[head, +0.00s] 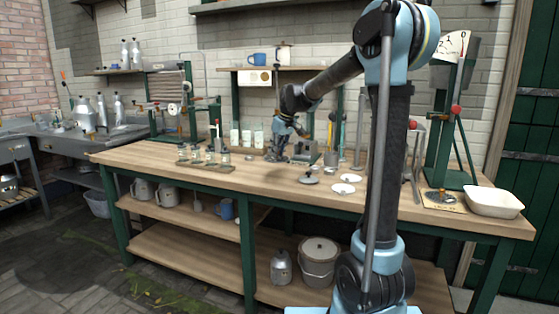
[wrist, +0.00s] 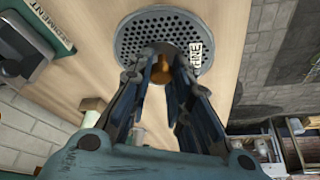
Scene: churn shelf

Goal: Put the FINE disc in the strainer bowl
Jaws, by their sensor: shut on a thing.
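The FINE disc (wrist: 140,28) is a grey round plate full of small holes, with a pale label at its right edge in the wrist view. An orange-brown knob (wrist: 162,68) stands at its middle. My gripper (wrist: 163,75) is shut on this knob, with the fingers around it. In the head view my gripper (head: 277,153) is low over the back middle of the workbench. I cannot tell whether the disc touches the bench. I cannot make out the strainer bowl for certain in either view.
The wooden workbench (head: 150,153) holds a dark disc with a knob (head: 309,179), white round pieces (head: 342,188) and a tray of small jars (head: 205,164). A white rectangular tub (head: 493,203) is at the right end. A grey labelled box (wrist: 30,45) stands near the disc.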

